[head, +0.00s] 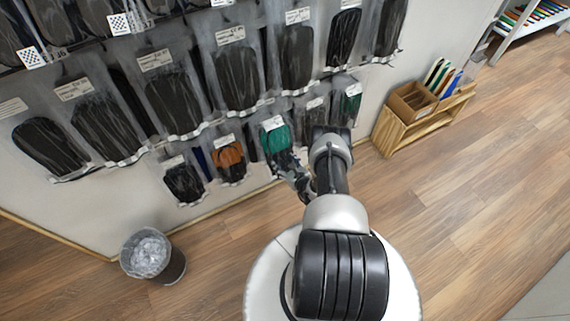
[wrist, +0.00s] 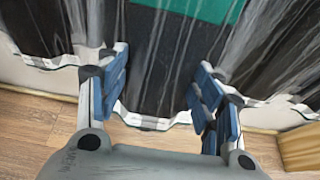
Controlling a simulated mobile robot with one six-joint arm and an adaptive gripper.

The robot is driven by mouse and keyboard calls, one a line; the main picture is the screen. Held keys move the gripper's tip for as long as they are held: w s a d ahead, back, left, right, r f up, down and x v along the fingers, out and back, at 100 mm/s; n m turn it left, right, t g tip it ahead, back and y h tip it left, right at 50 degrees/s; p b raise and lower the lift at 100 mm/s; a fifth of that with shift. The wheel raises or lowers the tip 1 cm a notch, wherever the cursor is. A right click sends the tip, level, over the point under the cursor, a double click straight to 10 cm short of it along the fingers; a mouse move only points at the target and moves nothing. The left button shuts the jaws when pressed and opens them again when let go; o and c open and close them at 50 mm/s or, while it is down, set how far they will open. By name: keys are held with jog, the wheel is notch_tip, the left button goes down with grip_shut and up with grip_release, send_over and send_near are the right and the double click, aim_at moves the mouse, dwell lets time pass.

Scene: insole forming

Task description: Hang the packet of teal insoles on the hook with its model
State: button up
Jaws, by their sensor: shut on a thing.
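A packet of teal insoles (head: 275,139), a clear bag with a white label on top, is upright close to the wall display in the head view. My gripper (head: 291,166) is shut on the lower part of this packet. In the wrist view, the blue-padded fingers of my gripper (wrist: 162,78) are on either side of the packet's dark lower part, with its teal part (wrist: 205,8) at the top edge. Another teal packet (head: 350,104) hangs at the right end of the lowest row. The hooks are too small or hidden behind packets to make out.
Packets of black insoles (head: 172,102) hang in rows on the wall, close around my gripper. An orange-brown packet (head: 230,160) hangs to the left. A wooden crate stand (head: 400,132) is on the right, a waste bin (head: 152,256) at lower left. The wooden floor between is clear.

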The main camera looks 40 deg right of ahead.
jog(key=o, duration=1.2)
jog(key=shift+s, duration=0.15)
jog(key=v, duration=1.1)
jog(key=shift+s+r, duration=0.25)
jog(key=shift+s, duration=0.1)
